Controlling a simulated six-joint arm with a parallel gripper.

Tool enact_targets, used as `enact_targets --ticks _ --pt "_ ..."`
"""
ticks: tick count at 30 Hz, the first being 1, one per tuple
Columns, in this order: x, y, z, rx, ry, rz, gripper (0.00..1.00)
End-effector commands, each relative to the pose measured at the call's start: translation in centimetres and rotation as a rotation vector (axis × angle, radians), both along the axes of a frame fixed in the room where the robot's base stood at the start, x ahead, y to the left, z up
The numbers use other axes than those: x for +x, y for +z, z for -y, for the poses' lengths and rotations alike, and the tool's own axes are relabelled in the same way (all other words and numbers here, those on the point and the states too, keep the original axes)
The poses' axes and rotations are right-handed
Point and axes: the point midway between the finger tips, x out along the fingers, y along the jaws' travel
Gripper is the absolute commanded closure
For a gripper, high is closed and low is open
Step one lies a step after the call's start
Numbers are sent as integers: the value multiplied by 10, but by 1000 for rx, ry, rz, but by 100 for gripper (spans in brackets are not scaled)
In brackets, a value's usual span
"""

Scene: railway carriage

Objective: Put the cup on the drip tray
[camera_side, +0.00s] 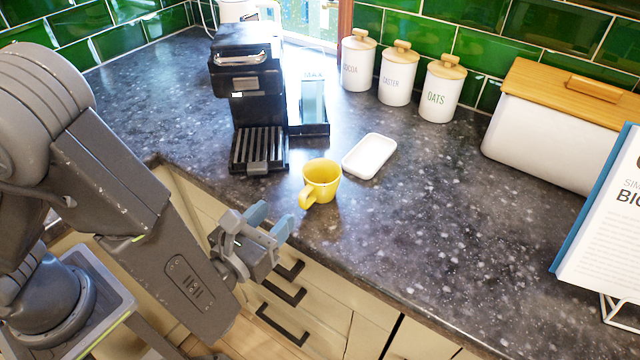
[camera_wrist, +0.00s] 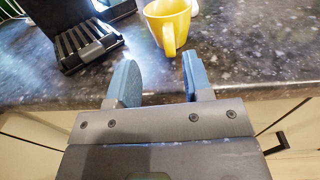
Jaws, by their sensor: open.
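A yellow cup (camera_side: 322,180) stands upright on the dark speckled counter, its handle toward my arm. It also shows at the top of the wrist view (camera_wrist: 172,22), beyond my fingertips. The black ribbed drip tray (camera_side: 257,150) is at the foot of the black coffee machine (camera_side: 245,75), left of the cup; it also shows at the upper left of the wrist view (camera_wrist: 84,40). My gripper (camera_side: 272,222) is open and empty at the counter's front edge, short of the cup. Its blue fingers (camera_wrist: 160,80) are apart, with the cup handle roughly ahead of the gap. The drip tray is empty.
A white rectangular dish (camera_side: 369,156) lies right of the cup. Several white canisters (camera_side: 397,73) with wooden lids stand at the back. A white bread bin (camera_side: 550,125) and a book on a stand (camera_side: 606,225) are at the right. The front right counter is clear.

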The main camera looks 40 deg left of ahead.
Motion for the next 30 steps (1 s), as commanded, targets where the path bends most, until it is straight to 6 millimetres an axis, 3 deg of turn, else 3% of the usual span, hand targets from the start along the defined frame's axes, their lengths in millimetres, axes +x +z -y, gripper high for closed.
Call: enact_targets --ticks 8,18,27,30 --pt "20 -4 8 15 -38 3 54" --pt "68 -4 7 15 -36 2 54" --pt "74 -4 7 16 -37 2 54" --pt "73 -4 7 16 -37 2 62"
